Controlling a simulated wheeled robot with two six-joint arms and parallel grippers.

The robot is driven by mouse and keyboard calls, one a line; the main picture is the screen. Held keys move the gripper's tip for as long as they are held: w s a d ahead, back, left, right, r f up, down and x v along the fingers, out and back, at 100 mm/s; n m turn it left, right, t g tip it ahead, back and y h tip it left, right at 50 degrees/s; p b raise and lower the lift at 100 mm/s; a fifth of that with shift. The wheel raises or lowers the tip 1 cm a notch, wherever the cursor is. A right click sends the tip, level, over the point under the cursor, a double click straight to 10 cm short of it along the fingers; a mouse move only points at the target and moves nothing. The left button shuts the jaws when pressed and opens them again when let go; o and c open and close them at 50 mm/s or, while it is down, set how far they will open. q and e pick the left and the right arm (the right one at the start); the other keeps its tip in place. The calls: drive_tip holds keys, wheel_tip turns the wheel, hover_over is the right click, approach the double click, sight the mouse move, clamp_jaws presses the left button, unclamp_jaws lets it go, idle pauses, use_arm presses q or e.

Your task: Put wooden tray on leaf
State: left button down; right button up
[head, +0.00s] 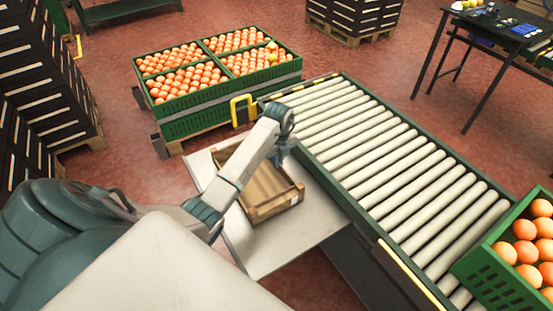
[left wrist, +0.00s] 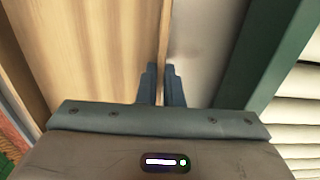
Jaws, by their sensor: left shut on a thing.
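The wooden tray (head: 277,206) is a shallow, light brown slatted box and looks empty where I can see into it. It is over the pale flat leaf (head: 268,253) beside the roller conveyor; I cannot tell for sure whether its base touches the leaf. My left gripper (head: 284,152) is at the tray's conveyor-side wall. In the left wrist view its two fingers (left wrist: 161,86) are shut on that thin wooden wall (left wrist: 165,35), one finger on each side. My left forearm hides part of the tray. My right gripper is not in view.
The roller conveyor (head: 375,160) with a green frame runs along the leaf's right side. A green crate of oranges (head: 490,285) stands on its near end. Green crates of oranges (head: 215,117) stand behind the leaf. Dark stacked crates (head: 45,90) are at left. A table (head: 480,25) is at far right.

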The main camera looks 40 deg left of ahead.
use_arm(q)
drive_tip(key=shift+f, duration=0.15)
drive_tip(key=c, duration=1.6)
unclamp_jaws()
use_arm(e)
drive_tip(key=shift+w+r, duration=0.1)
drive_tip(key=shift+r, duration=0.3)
